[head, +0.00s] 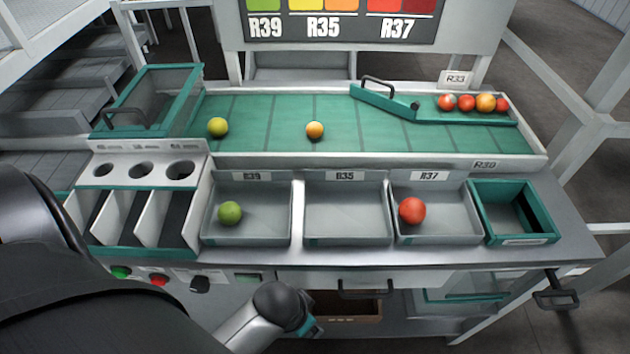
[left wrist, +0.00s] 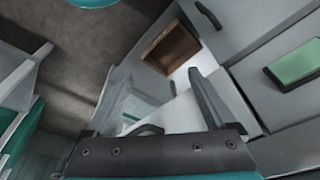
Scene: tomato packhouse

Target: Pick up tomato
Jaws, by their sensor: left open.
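On the green belt (head: 270,138) lie a yellow-green tomato (head: 217,127) at the left and an orange tomato (head: 315,130) near the middle. Several red and orange tomatoes (head: 486,102) sit in a row behind a teal guide bar (head: 385,102) at the belt's right end. A green tomato (head: 230,213) is in the R39 tray (head: 281,230); a red tomato (head: 411,210) is in the R37 tray (head: 460,225). My left gripper is low in front of the bench, its fingertips unclear in the head view. In the left wrist view its jaws (left wrist: 176,112) are open and empty. My right gripper is out of view.
The R35 tray (head: 346,222) is empty. A teal-rimmed bin (head: 478,205) stands right of the trays, and slotted dividers (head: 152,208) stand left. A drawer handle (head: 365,290) and a side handle (head: 555,288) project from the bench front. A brown box (head: 346,305) sits below.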

